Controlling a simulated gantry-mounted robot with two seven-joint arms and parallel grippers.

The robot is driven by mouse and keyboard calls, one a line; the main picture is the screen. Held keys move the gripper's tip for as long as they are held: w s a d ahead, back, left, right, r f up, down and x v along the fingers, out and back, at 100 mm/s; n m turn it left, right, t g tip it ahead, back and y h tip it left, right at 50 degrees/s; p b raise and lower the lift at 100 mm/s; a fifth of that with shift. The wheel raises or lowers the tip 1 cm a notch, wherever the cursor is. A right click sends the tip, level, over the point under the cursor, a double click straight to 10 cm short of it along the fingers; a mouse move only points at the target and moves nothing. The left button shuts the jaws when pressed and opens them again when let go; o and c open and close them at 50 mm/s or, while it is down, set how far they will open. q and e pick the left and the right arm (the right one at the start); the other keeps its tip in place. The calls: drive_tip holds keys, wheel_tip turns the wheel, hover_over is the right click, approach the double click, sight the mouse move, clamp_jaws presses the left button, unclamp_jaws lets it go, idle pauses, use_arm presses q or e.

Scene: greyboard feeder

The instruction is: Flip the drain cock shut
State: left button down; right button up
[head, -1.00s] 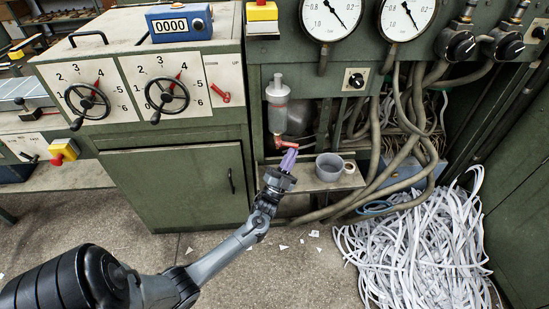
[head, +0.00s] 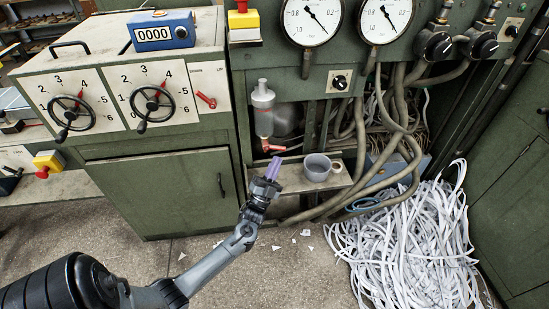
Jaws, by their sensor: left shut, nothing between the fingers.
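The drain cock has a red lever (head: 273,149) at the bottom of a clear and grey filter bowl (head: 264,110), which hangs in the open bay under the gauges. The lever points sideways to the right. My left gripper (head: 274,166), with purple fingers, is shut and empty just below the lever. A small gap seems to lie between the fingertips and the lever, but I cannot tell for sure. My right gripper is out of view.
A grey cup (head: 317,168) stands on the shelf right of the gripper, with a tape-like ring (head: 336,166) beside it. Thick hoses (head: 398,130) hang to the right. A heap of paper strips (head: 405,245) covers the floor at right. The green cabinet (head: 160,190) stands left.

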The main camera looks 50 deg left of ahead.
use_arm(q)
drive_tip(key=s+d+p, duration=0.3)
drive_tip(key=s, duration=0.7)
drive_tip(key=shift+d+p, duration=0.3)
drive_tip(key=shift+d, duration=0.05)
drive_tip(key=shift+s, duration=0.1)
